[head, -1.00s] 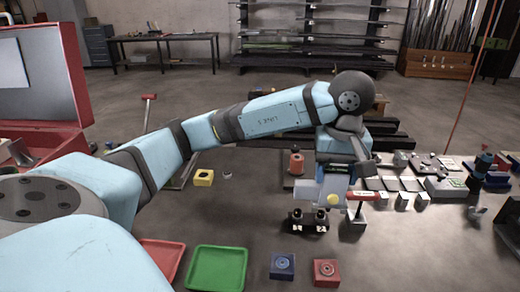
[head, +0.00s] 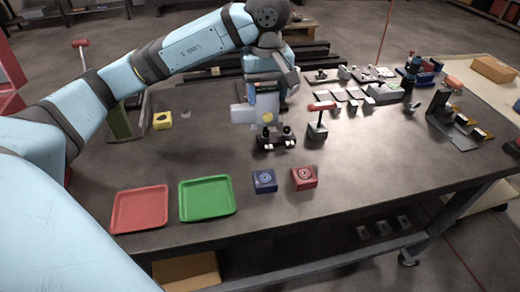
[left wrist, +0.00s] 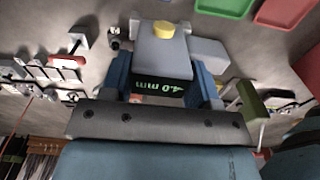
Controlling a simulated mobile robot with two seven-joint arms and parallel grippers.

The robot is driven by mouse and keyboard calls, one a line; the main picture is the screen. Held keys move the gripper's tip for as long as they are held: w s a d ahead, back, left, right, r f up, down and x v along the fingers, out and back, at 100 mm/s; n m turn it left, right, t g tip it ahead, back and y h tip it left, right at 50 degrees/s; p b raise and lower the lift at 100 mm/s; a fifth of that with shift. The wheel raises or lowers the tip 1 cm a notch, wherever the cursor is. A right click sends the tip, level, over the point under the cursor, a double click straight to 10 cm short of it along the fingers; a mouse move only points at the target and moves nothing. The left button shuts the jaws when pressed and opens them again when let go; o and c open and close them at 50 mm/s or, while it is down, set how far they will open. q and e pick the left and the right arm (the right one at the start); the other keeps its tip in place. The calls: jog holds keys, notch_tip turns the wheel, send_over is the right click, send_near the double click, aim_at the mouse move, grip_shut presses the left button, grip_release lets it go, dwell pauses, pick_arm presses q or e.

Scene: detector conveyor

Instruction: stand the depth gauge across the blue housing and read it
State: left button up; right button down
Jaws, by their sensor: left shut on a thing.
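The depth gauge (head: 242,114) is a pale grey block with a yellow button and side wings. In the left wrist view the gauge (left wrist: 163,48) shows a dark display reading 4.0 mm in green. My left gripper (head: 265,88) is shut on it, with a blue finger on each side in the left wrist view (left wrist: 160,82). The gauge appears held above the table, behind the blue housing and apart from it. The blue housing (head: 264,181) is a small block with a round recess on top, near the table's front. My right gripper is out of view.
A black block with two knobs (head: 276,138) stands between gauge and housing. A red housing (head: 304,178) sits right of the blue one; green (head: 207,198) and red (head: 140,208) trays lie left. The right front table is clear.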

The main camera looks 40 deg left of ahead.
pick_arm(q)
notch_tip(320, 180, down, 17)
jog(key=p, duration=0.2)
dwell(0.3)
jog(key=shift+f+b, duration=0.5)
jog(key=shift+b, duration=0.25)
jog(key=o, duration=1.2)
